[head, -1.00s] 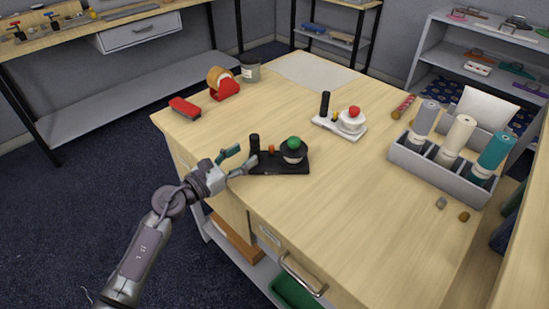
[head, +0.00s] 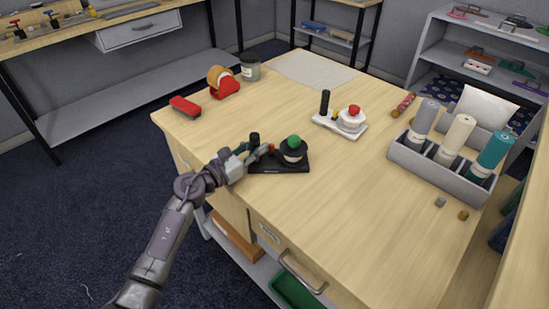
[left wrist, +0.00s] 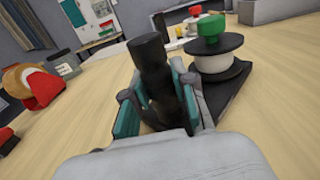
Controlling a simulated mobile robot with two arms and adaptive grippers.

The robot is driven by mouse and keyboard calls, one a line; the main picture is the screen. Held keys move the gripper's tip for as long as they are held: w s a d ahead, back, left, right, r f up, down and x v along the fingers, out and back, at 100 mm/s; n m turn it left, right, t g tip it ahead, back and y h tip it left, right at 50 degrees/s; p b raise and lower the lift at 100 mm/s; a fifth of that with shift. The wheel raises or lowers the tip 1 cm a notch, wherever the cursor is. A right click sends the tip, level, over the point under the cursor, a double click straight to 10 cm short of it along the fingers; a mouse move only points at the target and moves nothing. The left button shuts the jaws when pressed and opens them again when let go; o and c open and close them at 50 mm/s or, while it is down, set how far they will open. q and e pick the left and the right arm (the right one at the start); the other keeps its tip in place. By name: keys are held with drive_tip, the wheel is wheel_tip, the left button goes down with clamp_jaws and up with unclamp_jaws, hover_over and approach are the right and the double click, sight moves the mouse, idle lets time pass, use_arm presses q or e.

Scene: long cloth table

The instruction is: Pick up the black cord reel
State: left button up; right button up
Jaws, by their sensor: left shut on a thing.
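The black cord reel (head: 282,166) stands upright on the table, with a black base, a black upright post, and a black-and-white spool topped by a green knob. In the left wrist view its spool (left wrist: 218,62) is on the right, beyond the fingers. My left gripper (head: 256,151) is shut on the reel's post, with one teal-padded finger on each side of it in the left wrist view (left wrist: 158,100). The fingers hide the lower part of the post. The base appears to rest on the table. My right gripper is not in view.
A white reel (head: 340,124) with a red knob stands behind. A grey tray (head: 438,180) holding three spools is at the right. A red tape dispenser (head: 224,91), a red stapler (head: 185,107) and a jar (head: 250,69) are at the far left. The table's front is clear.

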sight(255, 134)
use_arm(q)
drive_tip(key=shift+r, duration=0.15)
clamp_jaws()
wheel_tip(255, 134, up, 4)
drive_tip(key=shift+r+p, duration=0.1)
drive_tip(key=shift+p, duration=0.6)
drive_tip(key=s+d+r+p, duration=0.5)
drive_tip(key=d+r, duration=0.1)
drive_tip(key=d, duration=0.4)
drive_tip(key=shift+s+d+r, duration=0.15)
drive_tip(key=shift+d+r, duration=0.05)
drive_tip(key=shift+r, duration=0.1)
